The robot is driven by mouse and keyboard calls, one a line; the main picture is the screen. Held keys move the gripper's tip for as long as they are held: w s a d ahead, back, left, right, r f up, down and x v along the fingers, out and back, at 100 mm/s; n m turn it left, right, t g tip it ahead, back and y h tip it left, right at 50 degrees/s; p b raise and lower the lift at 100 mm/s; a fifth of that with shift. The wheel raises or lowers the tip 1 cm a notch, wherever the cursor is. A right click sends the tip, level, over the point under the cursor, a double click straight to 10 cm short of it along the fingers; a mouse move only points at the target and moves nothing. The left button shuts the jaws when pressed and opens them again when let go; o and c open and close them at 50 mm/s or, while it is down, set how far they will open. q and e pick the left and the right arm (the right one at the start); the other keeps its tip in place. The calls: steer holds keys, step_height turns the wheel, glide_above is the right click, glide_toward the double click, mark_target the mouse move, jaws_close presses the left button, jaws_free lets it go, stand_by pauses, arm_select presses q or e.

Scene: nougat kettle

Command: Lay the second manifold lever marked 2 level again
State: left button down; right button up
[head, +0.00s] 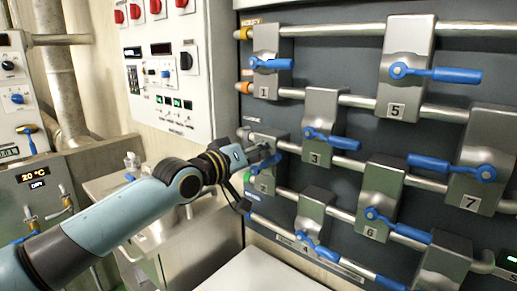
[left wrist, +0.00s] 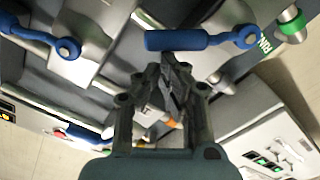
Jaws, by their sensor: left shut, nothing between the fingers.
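The manifold lever marked 2 is a blue handle on a grey valve block (head: 264,185), partly behind my left gripper in the head view. In the left wrist view the blue lever 2 (left wrist: 178,41) runs across the top, with its round pivot at its right end beside a green pipe ring (left wrist: 292,26). It appears angled to its pipe, not in line with it. My left gripper (head: 268,155) is shut and empty, right at this lever. In the left wrist view its fingertips (left wrist: 170,60) are just below the handle; I cannot tell whether they touch.
Other valve blocks with blue levers surround it: 1 (head: 265,85), 3 (head: 319,105), 4 (head: 313,210) and 5 (head: 405,50), among others. Pipes (head: 350,101) cross the dark panel. A control box (head: 165,75) with switches stands left. A pale surface (head: 262,273) lies below.

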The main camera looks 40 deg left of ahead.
mark_target(275, 161)
arm_select(q)
steer(key=d+f+m+b, duration=0.1)
steer(key=m, duration=0.1)
steer(key=d+f+m+b, duration=0.1)
steer(key=shift+s+d+f+m+b, duration=0.1)
steer(key=shift+d+f+m+b, duration=0.25)
steer(key=shift+m, duration=0.05)
steer(key=shift+d+f+m+b, duration=0.4)
steer(key=shift+f+m+b, duration=0.1)
steer(key=shift+f, duration=0.1)
steer(key=shift+d+f+m+b, duration=0.35)
steer(key=shift+f+m+b, duration=0.05)
steer(key=shift+f+m, duration=0.15)
